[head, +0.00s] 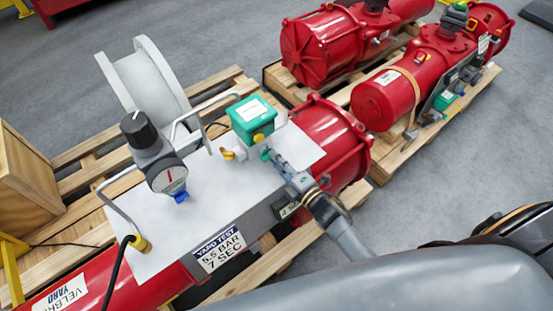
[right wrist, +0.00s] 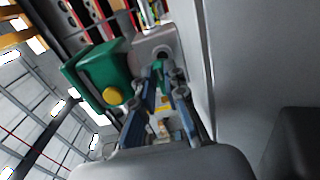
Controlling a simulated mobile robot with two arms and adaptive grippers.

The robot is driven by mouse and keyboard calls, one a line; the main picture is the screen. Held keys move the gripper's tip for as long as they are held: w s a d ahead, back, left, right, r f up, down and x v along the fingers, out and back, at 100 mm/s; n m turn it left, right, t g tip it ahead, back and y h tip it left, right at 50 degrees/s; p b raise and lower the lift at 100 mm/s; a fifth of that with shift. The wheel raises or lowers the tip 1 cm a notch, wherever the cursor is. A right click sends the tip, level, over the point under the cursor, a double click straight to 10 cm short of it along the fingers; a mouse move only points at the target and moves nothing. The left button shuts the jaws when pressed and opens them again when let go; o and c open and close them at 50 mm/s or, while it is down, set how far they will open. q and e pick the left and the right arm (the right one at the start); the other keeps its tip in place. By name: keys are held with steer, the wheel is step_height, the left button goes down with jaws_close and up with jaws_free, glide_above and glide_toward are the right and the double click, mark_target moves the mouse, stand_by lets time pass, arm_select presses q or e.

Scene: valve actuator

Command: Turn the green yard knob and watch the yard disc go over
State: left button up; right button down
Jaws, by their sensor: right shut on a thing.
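A green knob (head: 265,154) sticks out from a pale grey fitting on the white-topped actuator panel, in front of a green box (head: 250,117) with a white label. My right gripper (head: 273,159) reaches it from the lower right. It is shut on the knob, and its fingers hide much of it. In the right wrist view the green knob (right wrist: 158,68) shows between the tips of the gripper (right wrist: 163,78). The green box (right wrist: 98,76) with its round yellow button (right wrist: 112,96) is just left of it. I cannot pick out a yard disc for certain. My left gripper is not in view.
A pressure gauge (head: 171,181) with a black-topped regulator stands on the white panel (head: 215,205), with tube handles and a large grey reel (head: 148,80) close by. A YARD TEST sign (head: 219,248) faces front. Red actuators (head: 388,98) lie on pallets behind. Grey floor is clear at right.

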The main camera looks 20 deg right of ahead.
steer(key=c, duration=1.4)
jaws_free()
steer(key=shift+s+f, duration=0.1)
